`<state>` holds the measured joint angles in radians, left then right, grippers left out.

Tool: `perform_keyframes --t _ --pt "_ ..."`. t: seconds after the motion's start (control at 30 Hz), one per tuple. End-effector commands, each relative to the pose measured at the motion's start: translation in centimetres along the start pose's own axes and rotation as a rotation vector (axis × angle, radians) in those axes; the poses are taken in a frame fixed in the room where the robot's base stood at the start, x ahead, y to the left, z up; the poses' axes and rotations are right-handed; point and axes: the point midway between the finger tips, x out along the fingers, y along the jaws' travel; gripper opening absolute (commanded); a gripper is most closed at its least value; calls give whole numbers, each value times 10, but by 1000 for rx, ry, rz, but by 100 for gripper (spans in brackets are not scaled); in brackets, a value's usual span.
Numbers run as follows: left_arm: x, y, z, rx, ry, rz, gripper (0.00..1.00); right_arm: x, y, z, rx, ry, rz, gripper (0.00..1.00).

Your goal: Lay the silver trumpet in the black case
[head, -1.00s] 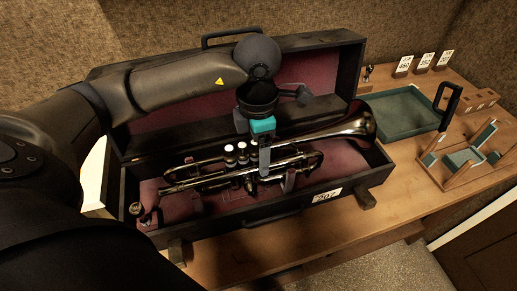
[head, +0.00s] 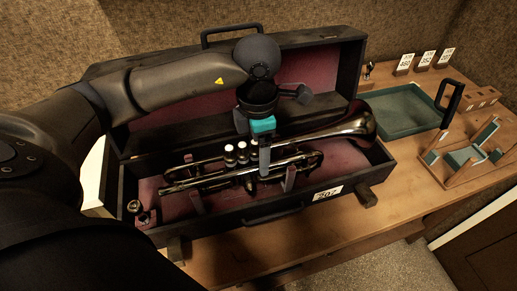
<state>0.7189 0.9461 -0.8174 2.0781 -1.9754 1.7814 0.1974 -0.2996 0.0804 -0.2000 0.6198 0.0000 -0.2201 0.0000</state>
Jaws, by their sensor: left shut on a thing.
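The silver trumpet (head: 312,136) is in the open black case (head: 240,224), its bell toward the right end and its valves near the middle. It lies lengthwise over the dark red lining, by the upright supports. I cannot tell whether it rests fully on them. My left gripper (head: 264,165) comes down from above and is shut on the trumpet just right of the valves, hiding part of the tubing. My right gripper is not in view.
The case lid stands open behind my arm. A mouthpiece-like part (head: 140,210) sits at the case's left end. Right of the case are a green-lined tray (head: 402,110) and a wooden stand (head: 462,160) with green pads. Number cards (head: 427,58) stand at the back.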

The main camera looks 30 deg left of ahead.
Motion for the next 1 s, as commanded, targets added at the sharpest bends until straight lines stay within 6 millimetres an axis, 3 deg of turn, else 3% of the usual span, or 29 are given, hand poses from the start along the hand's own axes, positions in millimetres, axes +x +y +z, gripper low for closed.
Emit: perform_keyframes --t 0.33,0.37,0.53,0.83,1.0 --pt "3 1 1 0 -5 2 0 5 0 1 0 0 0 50" --pt "3 1 1 0 -5 2 81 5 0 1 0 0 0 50" --pt "3 0 0 0 -3 2 100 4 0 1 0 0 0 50" --pt "2 0 0 0 2 -1 100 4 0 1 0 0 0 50" --pt "-20 0 1 2 -3 2 100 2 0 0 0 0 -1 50"
